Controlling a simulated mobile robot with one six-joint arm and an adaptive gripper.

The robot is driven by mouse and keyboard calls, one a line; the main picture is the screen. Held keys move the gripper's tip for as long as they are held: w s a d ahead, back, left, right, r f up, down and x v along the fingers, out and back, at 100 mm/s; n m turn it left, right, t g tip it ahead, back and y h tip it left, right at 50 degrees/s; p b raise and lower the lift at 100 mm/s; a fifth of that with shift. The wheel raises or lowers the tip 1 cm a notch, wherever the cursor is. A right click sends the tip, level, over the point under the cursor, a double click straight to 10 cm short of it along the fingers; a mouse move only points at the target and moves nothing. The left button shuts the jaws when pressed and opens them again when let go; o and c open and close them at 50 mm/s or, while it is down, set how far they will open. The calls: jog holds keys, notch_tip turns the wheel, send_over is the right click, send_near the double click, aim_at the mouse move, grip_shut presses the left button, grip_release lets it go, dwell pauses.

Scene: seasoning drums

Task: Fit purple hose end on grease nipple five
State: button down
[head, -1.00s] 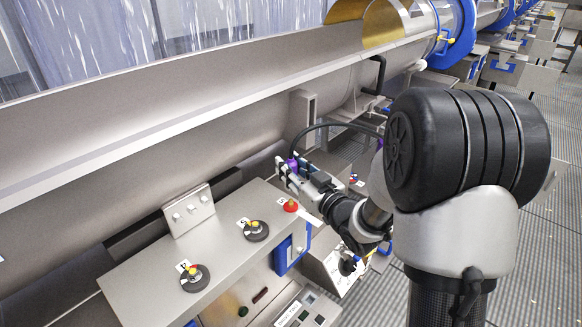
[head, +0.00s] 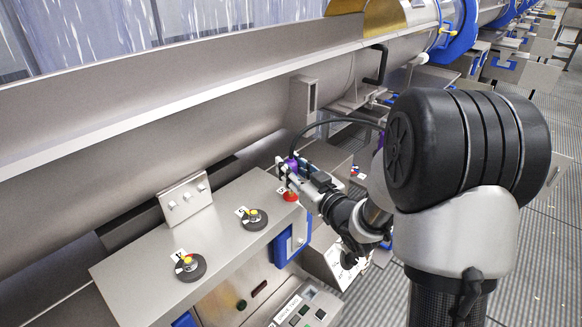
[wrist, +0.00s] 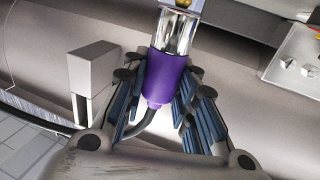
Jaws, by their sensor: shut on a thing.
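The purple hose end (head: 291,166) is held in my gripper (head: 284,172) above the far right end of the grey panel. In the wrist view the purple sleeve (wrist: 168,78) sits between both fingers of my gripper (wrist: 166,88), its chrome tip (wrist: 178,32) pointing up in the picture. A brass-coloured piece (wrist: 213,2) shows just beyond the tip, cut off by the frame edge; contact cannot be told. A red fitting (head: 290,196) sits close under my gripper, partly hidden. Two dark round discs with yellow-tipped nipples (head: 188,263) (head: 254,217) stand further left. Their labels are too small to read surely.
The long steel drum trough (head: 200,110) runs behind the panel. A switch plate (head: 185,198) stands upright at the panel's (head: 140,270) back edge. A blue handle (head: 283,248) is on the front. A black hose (head: 340,121) arcs from my gripper toward my arm.

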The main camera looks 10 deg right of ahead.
jog(key=shift+f+b, duration=1.05)
jog(key=shift+f, duration=0.1)
jog(key=c, duration=1.2)
grip_release()
jog(key=shift+s, duration=0.1)
